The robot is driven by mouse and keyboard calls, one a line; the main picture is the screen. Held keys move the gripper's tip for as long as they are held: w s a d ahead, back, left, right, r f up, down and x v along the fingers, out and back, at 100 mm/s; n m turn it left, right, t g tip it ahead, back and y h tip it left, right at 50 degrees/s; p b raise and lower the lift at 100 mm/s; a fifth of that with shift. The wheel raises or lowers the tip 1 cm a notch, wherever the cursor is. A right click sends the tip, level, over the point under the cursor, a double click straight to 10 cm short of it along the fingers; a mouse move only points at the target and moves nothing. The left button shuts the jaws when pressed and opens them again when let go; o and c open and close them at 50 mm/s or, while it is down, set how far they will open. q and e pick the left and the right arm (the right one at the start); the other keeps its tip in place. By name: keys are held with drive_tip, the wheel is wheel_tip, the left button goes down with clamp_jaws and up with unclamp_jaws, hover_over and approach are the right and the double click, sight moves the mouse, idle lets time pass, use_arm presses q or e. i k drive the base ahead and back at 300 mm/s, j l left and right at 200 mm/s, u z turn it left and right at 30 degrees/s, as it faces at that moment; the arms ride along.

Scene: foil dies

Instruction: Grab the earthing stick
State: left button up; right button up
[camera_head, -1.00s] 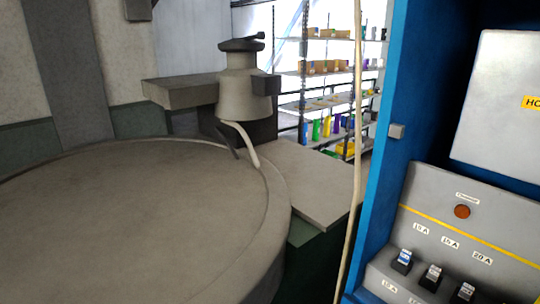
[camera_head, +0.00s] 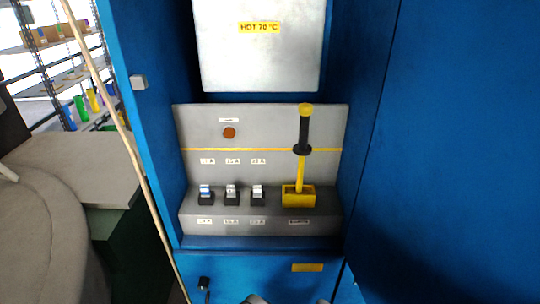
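The earthing stick (camera_head: 304,135) has a yellow tip, a black grip with a black collar, and a yellow lower shaft. It stands upright in a yellow holder (camera_head: 299,197) at the right end of the grey step inside the blue cabinet. Nothing touches the stick apart from its holder. Neither of my grippers can be made out. Small grey parts at the bottom edge are too cut off to identify.
Several switches (camera_head: 232,197) stand left of the holder, below an orange round lamp (camera_head: 229,133). The blue cabinet's (camera_head: 450,150) side flanks the right. A thin pole (camera_head: 119,120) slants along the left, before a grey table (camera_head: 75,165) and shelves.

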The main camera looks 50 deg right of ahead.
sight(302, 150)
drive_tip(key=z, duration=2)
